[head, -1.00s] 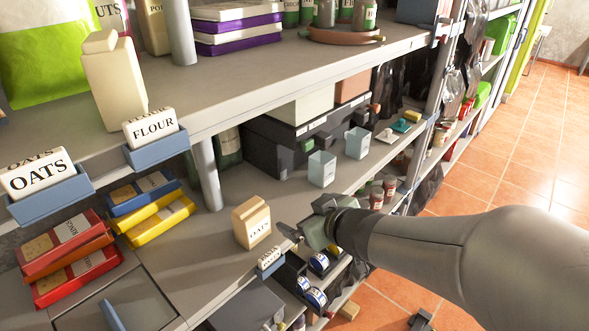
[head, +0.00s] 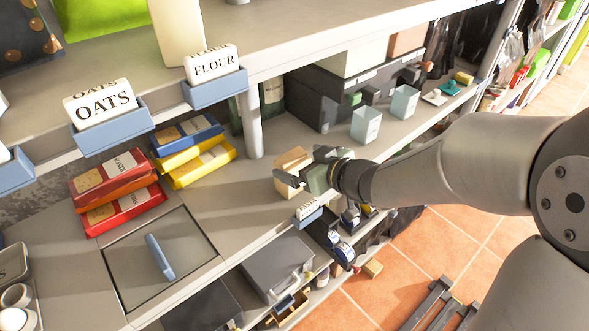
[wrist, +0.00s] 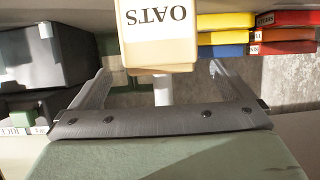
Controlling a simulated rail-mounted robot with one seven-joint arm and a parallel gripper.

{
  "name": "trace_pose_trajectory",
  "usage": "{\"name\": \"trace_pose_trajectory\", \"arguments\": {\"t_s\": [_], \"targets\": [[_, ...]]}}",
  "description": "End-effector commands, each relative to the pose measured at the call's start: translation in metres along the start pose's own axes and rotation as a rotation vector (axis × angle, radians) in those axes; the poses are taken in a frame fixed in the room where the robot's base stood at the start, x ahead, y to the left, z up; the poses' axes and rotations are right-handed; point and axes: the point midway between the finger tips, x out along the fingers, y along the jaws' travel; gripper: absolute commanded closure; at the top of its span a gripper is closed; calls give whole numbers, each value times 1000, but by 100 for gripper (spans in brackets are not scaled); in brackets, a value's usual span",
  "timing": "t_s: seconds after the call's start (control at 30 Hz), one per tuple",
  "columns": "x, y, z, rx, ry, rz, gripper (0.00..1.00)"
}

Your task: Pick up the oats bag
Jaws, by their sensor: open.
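The oats bag (head: 291,158) is a small tan carton-like bag on the middle shelf, upright, partly hidden by my gripper in the head view. My gripper (head: 301,168) is at the bag, reaching in from the right. In the wrist view the bag (wrist: 158,50) appears upside down with its OATS label showing. There my gripper (wrist: 158,70) is open, with one finger to each side of the bag and gaps visible on both sides. I cannot tell how far the bag reaches between the fingers.
A shelf post (head: 254,125) stands left behind the bag. Red, blue and yellow packets lie further left. Two pale cups (head: 366,125) stand to the right. A PASTA label holder (head: 308,212) is on the shelf edge just below my gripper. The upper shelf (head: 300,40) overhangs behind.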

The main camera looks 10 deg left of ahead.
Motion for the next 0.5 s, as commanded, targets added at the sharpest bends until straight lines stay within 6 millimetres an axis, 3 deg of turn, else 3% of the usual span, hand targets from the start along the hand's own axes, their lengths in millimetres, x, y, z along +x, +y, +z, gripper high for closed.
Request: {"name": "trace_pose_trajectory", "arguments": {"t_s": [0.5], "targets": [[54, -2, -3, -1, -1, 0, 0]]}}
